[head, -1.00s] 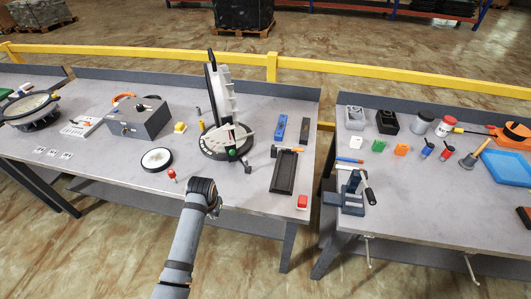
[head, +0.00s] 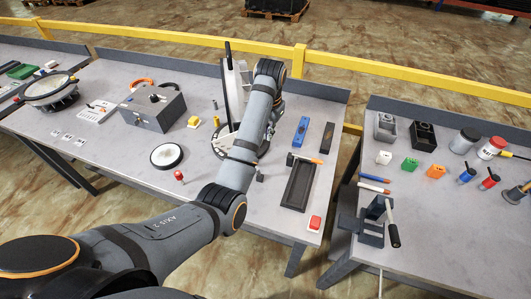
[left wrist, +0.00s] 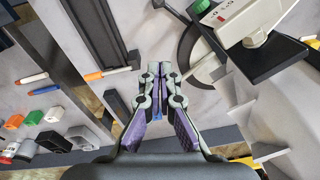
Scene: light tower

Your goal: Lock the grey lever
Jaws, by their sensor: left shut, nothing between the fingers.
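The tall white device (head: 234,90) stands on a round base near the middle of the bench, partly hidden by my left arm. I cannot single out the grey lever with certainty. A small dark grey piece (head: 260,177) shows at the right of the base, near my forearm. In the left wrist view, the white part of the device (left wrist: 262,18) with its dark plate is at upper right. My left gripper (left wrist: 155,72) is shut and empty, beside the curved base edge. In the head view it is mostly hidden behind the arm. My right gripper is not in view.
A black tray (head: 299,186), a blue block (head: 301,130) and a red button (head: 315,222) lie right of the device. A grey box (head: 152,107) and a round white dial (head: 166,156) are to the left. A second bench with a clamp (head: 371,219) stands at right.

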